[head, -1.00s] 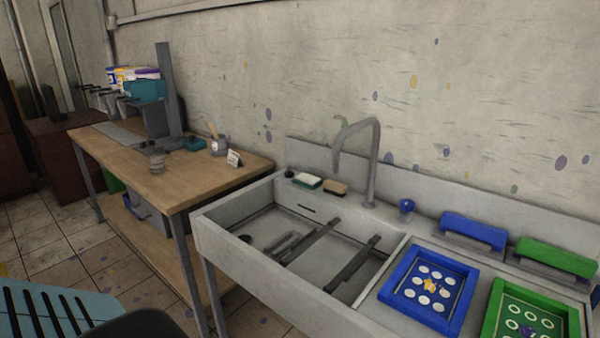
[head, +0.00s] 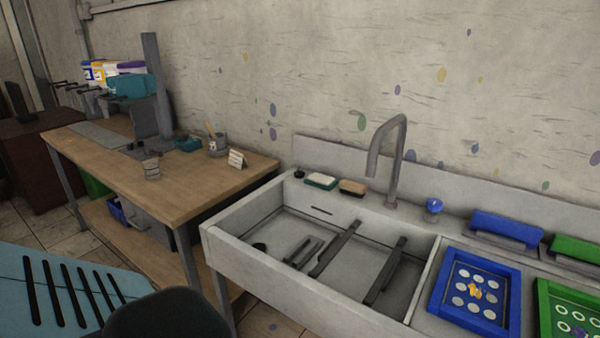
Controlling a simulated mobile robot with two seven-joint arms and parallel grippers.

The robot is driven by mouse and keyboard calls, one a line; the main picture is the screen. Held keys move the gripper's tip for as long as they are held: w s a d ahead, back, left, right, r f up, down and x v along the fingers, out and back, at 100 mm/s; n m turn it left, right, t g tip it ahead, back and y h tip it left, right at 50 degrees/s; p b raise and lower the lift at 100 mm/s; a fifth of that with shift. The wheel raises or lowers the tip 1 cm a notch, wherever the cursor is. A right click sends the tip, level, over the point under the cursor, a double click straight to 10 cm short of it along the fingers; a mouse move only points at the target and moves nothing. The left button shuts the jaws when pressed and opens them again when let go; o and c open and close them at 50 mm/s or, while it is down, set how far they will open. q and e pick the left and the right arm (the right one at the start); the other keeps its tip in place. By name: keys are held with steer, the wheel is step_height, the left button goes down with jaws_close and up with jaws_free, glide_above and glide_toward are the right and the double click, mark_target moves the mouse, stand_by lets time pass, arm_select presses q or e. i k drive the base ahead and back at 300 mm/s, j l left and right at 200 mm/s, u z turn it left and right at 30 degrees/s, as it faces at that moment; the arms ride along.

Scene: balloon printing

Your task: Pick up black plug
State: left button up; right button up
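A small round black thing, which looks like the black plug (head: 299,174), sits on the back left ledge of the sink (head: 222,240). It is beside a green-and-white sponge (head: 321,181) and apart from it. A dark round spot (head: 260,247), which looks like the drain, is in the basin floor at the left. Neither of my grippers is in the head view.
A brush (head: 353,187) and a grey tap (head: 392,160) stand along the ledge. Grey bars (head: 340,248) span the basin. Blue (head: 435,300) and green (head: 545,310) framed screens are at the right. A wooden table (head: 190,190) stands left of the sink.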

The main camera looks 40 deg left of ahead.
mark_target(299, 174)
steer(key=k+j, duration=0.1)
steer(key=j, duration=0.8)
steer(key=k+j+z, duration=0.1)
steer(key=j, duration=0.4)
steer(key=k+j, duration=0.15)
steer(key=j, duration=0.3)
steer(key=k+j, duration=0.1)
steer(key=j, duration=0.35)
steer(key=k+j, duration=0.1)
steer(key=j, duration=0.35)
steer(key=i+z, duration=0.05)
